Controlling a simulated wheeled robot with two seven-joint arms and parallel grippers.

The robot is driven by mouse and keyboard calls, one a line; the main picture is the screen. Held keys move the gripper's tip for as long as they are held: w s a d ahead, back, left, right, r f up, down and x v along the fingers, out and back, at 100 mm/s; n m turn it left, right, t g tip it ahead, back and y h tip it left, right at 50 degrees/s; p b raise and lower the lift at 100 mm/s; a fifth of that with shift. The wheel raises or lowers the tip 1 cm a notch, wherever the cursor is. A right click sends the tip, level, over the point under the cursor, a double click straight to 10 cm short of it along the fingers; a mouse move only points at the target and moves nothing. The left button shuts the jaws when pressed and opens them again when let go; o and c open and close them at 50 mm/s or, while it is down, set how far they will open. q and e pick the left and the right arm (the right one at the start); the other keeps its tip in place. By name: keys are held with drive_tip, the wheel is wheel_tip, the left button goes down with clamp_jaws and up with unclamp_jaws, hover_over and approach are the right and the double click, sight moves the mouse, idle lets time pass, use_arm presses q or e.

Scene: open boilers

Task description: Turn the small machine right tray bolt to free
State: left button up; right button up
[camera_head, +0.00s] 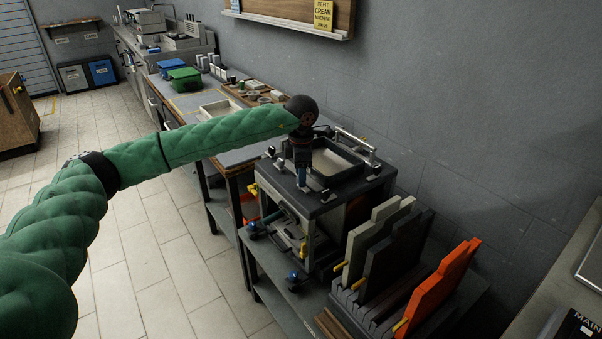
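The small machine (335,207) is a dark boxy unit with an open front, standing on a bench in the middle of the view. A light tray (335,162) with a dark rim is set in its top. Small bolts or clamps sit around this opening, one of them on the right side (372,160). I cannot tell which one is the right tray bolt. My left gripper (301,184) points down at the front-left part of the machine's top, by a small blue part. Its fingers are too small and dark to tell open from shut. My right gripper is not in view.
A rack with upright grey, black and orange panels (432,287) stands close right of the machine. A blue-tipped knob (293,277) sticks out low in front. A workbench (238,156) with green and blue boxes lies behind. The tiled floor at left is clear.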

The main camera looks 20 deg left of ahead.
use_arm(q)
drive_tip(key=shift+r, duration=0.5)
wheel_tip(320, 180, up, 7)
drive_tip(key=shift+s+d+f+b, duration=0.1)
drive_tip(key=shift+s+f+b, duration=0.05)
drive_tip(key=shift+b, duration=0.4)
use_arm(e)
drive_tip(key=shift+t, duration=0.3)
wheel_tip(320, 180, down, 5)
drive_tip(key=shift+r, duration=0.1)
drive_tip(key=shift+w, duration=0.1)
